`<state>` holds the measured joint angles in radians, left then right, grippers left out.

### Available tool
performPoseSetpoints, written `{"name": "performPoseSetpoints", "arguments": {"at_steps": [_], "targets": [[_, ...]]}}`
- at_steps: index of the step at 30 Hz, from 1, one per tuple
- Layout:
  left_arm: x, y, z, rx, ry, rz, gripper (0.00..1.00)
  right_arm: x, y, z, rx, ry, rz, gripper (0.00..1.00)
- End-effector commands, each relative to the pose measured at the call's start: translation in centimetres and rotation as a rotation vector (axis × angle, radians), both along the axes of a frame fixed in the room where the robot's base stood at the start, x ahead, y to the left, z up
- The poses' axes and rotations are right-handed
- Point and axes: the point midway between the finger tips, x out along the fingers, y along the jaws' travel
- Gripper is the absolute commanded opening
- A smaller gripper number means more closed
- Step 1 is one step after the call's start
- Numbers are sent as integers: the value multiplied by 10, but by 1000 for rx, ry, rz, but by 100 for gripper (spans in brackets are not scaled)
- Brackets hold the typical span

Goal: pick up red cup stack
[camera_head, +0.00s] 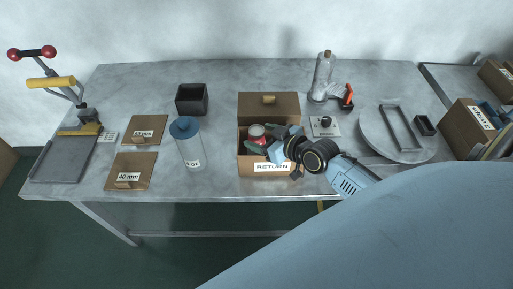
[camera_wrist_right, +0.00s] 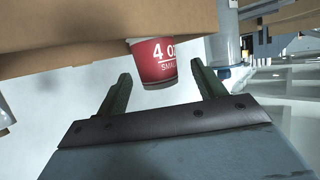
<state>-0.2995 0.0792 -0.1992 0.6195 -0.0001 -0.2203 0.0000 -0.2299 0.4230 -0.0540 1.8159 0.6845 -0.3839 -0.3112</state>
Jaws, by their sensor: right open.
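The red cup stack (camera_head: 256,131) stands in the open cardboard box labelled RETURN on the table. In the right wrist view the red cup (camera_wrist_right: 153,62) reads "4 OZ SMALL" and lies just beyond the fingertips, roughly in line with the gap. My right gripper (camera_head: 262,146) reaches into the box area from the right. In the wrist view the right gripper (camera_wrist_right: 161,76) is open, with its two fingers apart and nothing between them. How many cups are stacked is hidden. My left gripper is not in view.
The RETURN box (camera_head: 246,162) has a raised back panel with a knob. A clear cylinder with a blue lid (camera_head: 190,150) and a dark square bin (camera_head: 191,99) stand left of it.

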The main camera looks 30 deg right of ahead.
Motion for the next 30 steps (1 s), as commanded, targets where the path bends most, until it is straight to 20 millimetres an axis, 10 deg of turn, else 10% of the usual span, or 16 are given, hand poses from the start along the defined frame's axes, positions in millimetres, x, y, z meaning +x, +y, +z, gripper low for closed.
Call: {"name": "performPoseSetpoints", "arguments": {"at_steps": [18,30], "targets": [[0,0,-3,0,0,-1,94,42,9,-19,0,-1,-1,69],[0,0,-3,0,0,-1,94,41,8,-19,-1,-1,-1,18]]}}
